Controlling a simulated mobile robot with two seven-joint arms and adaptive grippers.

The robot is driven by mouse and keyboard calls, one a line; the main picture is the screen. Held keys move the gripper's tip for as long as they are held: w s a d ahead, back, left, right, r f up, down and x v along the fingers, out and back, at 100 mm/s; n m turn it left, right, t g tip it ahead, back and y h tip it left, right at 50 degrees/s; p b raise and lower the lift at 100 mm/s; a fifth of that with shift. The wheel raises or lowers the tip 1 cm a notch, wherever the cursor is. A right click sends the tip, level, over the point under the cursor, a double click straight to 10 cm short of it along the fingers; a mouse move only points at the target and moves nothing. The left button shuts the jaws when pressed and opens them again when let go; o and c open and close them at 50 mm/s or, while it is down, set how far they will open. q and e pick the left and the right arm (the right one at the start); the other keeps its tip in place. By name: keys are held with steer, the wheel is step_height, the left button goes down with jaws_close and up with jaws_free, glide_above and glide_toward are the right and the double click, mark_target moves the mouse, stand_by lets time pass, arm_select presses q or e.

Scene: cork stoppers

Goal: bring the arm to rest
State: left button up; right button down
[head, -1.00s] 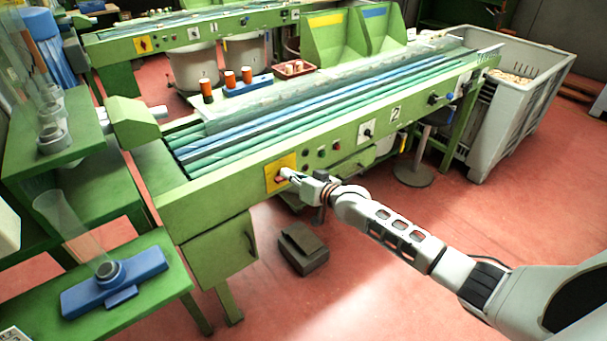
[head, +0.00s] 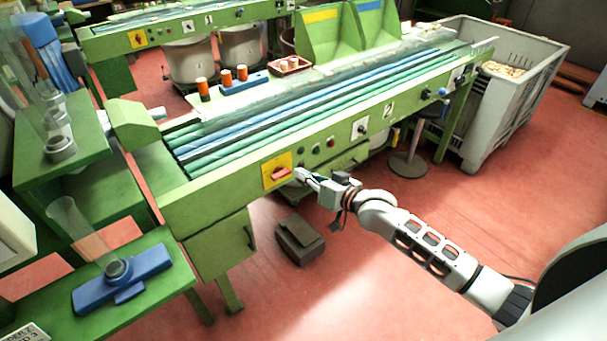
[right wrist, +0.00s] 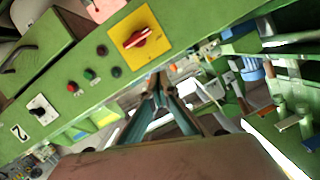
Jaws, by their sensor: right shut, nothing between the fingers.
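My right gripper (head: 300,173) is shut and empty in the head view, at the front of the green machine (head: 225,190). It is just right of the red rotary switch (head: 281,173) on its yellow plate and looks apart from it. In the right wrist view the shut fingertips (right wrist: 159,78) show below the yellow plate with the red switch (right wrist: 138,38). The switch handle lies near level in the head view. My left gripper is not in view.
A dark block (head: 299,240) lies on the red floor below the gripper. A green side table with a blue holder (head: 125,280) stands at the left. A round-based stool (head: 408,163) and a grey bin (head: 500,120) stand at the right. Open floor (head: 400,300) lies in front.

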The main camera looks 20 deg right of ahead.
steer(key=shift+s, duration=0.1)
stand_by(0.4)
steer(key=s+f+n+g+h, duration=0.1)
steer(key=s+f, duration=0.5)
steer(key=s, duration=0.4)
steer(key=s+f+n+g+h, duration=0.1)
steer(key=s+f, duration=0.5)
steer(key=s, duration=0.4)
steer(key=s+f+n+g+h, duration=0.1)
steer(key=s+f, duration=0.5)
steer(key=s, duration=0.5)
steer(key=shift+a+f+h, duration=0.25)
steer(key=shift+h, duration=0.15)
